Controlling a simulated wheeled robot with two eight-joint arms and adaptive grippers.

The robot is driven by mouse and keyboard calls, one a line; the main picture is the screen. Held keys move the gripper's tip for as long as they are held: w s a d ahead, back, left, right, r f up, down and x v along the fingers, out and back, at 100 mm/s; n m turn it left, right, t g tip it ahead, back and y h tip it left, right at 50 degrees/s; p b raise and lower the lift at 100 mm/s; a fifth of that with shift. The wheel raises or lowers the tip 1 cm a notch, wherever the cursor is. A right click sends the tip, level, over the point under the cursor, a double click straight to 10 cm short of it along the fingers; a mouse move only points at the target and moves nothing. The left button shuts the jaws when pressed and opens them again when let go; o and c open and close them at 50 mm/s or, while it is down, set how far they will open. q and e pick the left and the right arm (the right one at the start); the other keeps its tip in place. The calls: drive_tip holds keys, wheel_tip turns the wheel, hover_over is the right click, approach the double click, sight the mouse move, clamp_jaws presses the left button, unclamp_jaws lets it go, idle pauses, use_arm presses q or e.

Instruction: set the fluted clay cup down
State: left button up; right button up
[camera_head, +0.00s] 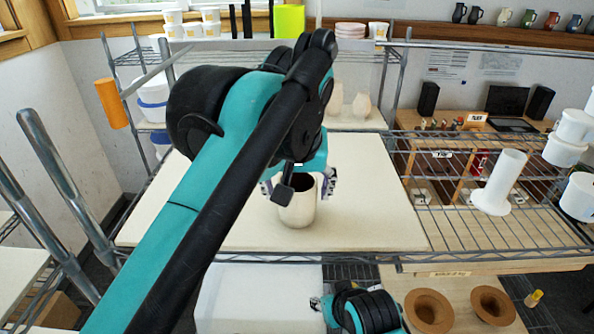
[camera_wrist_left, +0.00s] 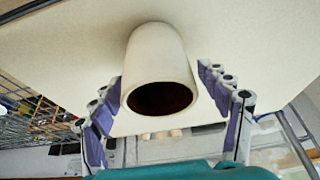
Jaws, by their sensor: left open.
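The clay cup (camera_head: 298,212) is cream with a dark reddish inside, and it stands upright on a pale board (camera_head: 385,215). I cannot make out fluting on it. My left gripper (camera_head: 300,186) is at the cup, partly hiding its rim in the head view. In the left wrist view the left gripper (camera_wrist_left: 170,112) is open, with its purple-padded fingers on either side of the cup (camera_wrist_left: 158,55). Gaps show between fingers and wall. Part of my right arm shows at the bottom of the head view; its gripper's state is unclear.
A wire rack shelf (camera_head: 480,235) is to the right, holding a white cylinder with a flange (camera_head: 500,182) and white tubs (camera_head: 575,130). Two brown bowls (camera_head: 430,308) sit lower right. Pale vases (camera_head: 361,105) stand behind the board. The board is clear around the cup.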

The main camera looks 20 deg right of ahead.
use_arm(q)
drive_tip(key=p+v, duration=0.1)
drive_tip(key=v, duration=0.9)
drive_tip(key=shift+s, duration=0.1)
use_arm(e)
drive_tip(key=shift+r, duration=0.5)
